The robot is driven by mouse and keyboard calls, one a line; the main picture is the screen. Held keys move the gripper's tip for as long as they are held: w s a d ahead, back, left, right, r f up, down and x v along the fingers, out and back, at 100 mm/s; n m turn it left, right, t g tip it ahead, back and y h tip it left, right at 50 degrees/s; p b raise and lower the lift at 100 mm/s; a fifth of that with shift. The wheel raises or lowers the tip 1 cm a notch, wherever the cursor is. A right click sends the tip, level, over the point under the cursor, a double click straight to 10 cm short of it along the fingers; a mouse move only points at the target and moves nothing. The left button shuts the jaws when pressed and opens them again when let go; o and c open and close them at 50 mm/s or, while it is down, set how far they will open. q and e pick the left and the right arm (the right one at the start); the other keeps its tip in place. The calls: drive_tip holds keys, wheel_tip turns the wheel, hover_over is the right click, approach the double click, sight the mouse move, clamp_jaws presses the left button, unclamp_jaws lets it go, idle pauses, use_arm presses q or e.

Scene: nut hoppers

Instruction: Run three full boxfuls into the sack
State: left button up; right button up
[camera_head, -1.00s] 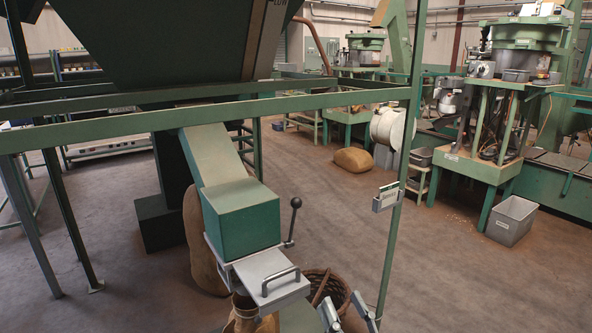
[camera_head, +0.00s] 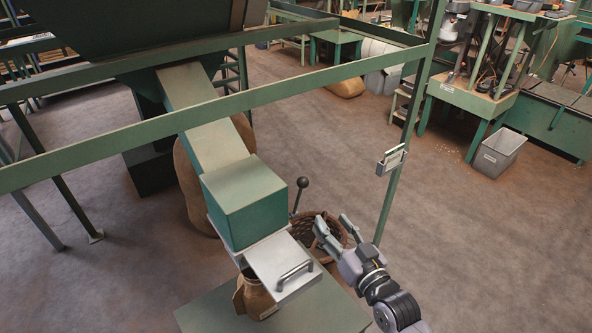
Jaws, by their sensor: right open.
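A green metal box (camera_head: 246,208) sits at the low end of a green chute (camera_head: 196,115) under the hopper (camera_head: 120,30). A pale metal slide plate (camera_head: 274,252) with a bar handle (camera_head: 295,274) sticks out from the box's base toward me. A lever with a black knob (camera_head: 302,183) stands upright at the box's right. A brown sack (camera_head: 257,296) hangs or stands under the plate, its top partly hidden. My right gripper (camera_head: 331,218) is open and empty, to the right of the lever and plate, touching neither. My left gripper is out of view.
A wicker basket (camera_head: 303,224) stands behind my right gripper. A green frame post (camera_head: 398,190) with a card holder (camera_head: 391,161) rises to its right. A full sack (camera_head: 190,190) stands behind the chute. A grey bin (camera_head: 498,156) stands far right. The floor between is clear.

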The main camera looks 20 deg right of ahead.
sight(303, 181)
drive_tip(key=w+a+p, duration=0.1)
drive_tip(key=w, duration=0.9)
drive_tip(key=w+a+p, duration=0.1)
drive_tip(key=w, duration=0.5)
drive_tip(key=shift+a+r+p, duration=0.15)
drive_tip(key=shift+a+p, duration=0.15)
clamp_jaws()
